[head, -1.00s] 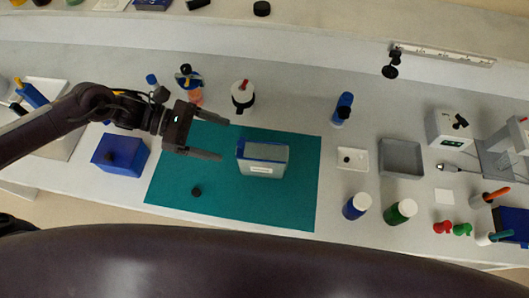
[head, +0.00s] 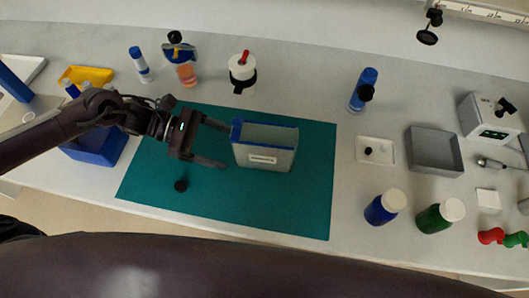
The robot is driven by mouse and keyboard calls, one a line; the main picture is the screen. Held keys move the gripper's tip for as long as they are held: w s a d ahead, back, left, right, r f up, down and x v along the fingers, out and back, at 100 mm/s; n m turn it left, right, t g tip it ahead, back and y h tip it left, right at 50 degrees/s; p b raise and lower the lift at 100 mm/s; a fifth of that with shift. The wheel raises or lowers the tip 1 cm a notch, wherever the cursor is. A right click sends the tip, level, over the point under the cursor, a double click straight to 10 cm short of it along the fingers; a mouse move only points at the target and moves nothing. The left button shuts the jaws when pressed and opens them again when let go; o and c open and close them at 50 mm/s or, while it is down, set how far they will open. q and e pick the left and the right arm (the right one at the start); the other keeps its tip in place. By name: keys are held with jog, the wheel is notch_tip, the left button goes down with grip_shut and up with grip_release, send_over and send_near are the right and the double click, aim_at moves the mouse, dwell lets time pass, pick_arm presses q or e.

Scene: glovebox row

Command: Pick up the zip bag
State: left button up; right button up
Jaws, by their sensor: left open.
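The zip bag (head: 264,150) is a pale grey, translucent pouch with a blue top edge and a white label. It stands on the teal mat (head: 240,205), just right of my left gripper. My left gripper (head: 226,146) is open and empty, its two fingers pointing right at the bag's left side. The fingertips come close to that side; I cannot tell whether they touch it. My right gripper is not in view.
A blue box (head: 97,148) sits behind my left arm. Blue (head: 382,208) and green (head: 436,218) jars stand to the right.

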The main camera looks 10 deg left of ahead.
aim_at(248, 152)
pick_arm(q)
jog(key=p+x, duration=0.1)
jog(key=x, duration=0.2)
jog(key=p+x, duration=0.2)
jog(key=x, duration=0.1)
jog(key=shift+w+d+r, duration=0.15)
jog(key=shift+d, duration=0.05)
jog(key=shift+d+f, duration=0.4)
jog(key=shift+d, duration=0.05)
jog(key=c, duration=1.1)
jog(key=shift+o, duration=0.2)
jog(key=shift+r, duration=0.1)
